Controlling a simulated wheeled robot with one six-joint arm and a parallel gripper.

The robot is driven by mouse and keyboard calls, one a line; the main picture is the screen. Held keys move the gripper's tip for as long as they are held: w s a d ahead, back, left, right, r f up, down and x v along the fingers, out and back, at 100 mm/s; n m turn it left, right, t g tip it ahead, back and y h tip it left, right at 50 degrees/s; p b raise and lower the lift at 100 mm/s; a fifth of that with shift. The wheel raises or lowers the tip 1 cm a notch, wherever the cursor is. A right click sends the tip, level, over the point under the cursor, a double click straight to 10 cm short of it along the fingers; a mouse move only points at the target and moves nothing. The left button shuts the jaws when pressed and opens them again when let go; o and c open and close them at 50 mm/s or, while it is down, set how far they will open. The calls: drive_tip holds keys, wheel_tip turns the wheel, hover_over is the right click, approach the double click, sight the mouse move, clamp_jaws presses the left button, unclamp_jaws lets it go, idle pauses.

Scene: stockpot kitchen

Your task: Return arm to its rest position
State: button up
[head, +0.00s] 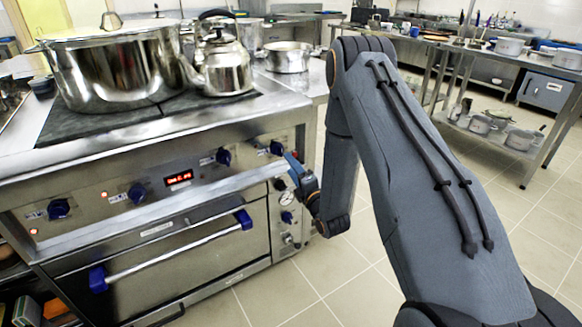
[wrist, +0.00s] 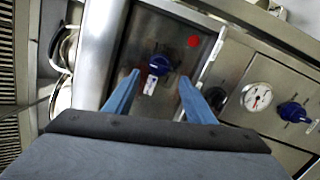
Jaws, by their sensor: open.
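My arm (head: 400,150) reaches forward and bends down at the right of the stove in the head view. My gripper (head: 292,160) is in front of the stove's control panel, near its right end. In the wrist view my gripper (wrist: 160,76) shows two blue fingers spread apart with nothing held. A blue knob (wrist: 158,65) shows between and beyond the fingertips. The fingers appear apart from it, though the exact gap is hard to tell. The same panel's right end has a blue knob (head: 277,148) in the head view.
The stove (head: 150,250) has an oven handle (head: 175,254) and a lit red display (head: 178,179). A gauge (wrist: 256,97) is to the right. Tiled floor (head: 340,285) is open; a steel table (head: 490,140) stands behind.

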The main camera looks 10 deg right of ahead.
drive_tip(key=s+r+m+g+h+p, duration=0.3)
drive_tip(key=s+r+m+g+p, duration=0.2)
drive_tip(key=s+r+m+g, duration=0.4)
drive_tip(key=s+r+m+g+p, duration=0.2)
drive_tip(key=s+r+m+g, duration=0.2)
drive_tip(key=s, duration=1.2)
drive_tip(key=s+a+r+m+g+h+p, duration=0.1)
drive_tip(key=s+r+m+g+p, duration=0.2)
drive_tip(key=s, duration=1.3)
wheel_tip(320, 180, up, 5)
drive_tip(key=m+g, duration=0.2)
drive_tip(key=m, duration=0.4)
drive_tip(key=shift+a+m+g, duration=0.3)
drive_tip(key=shift+m, duration=0.1)
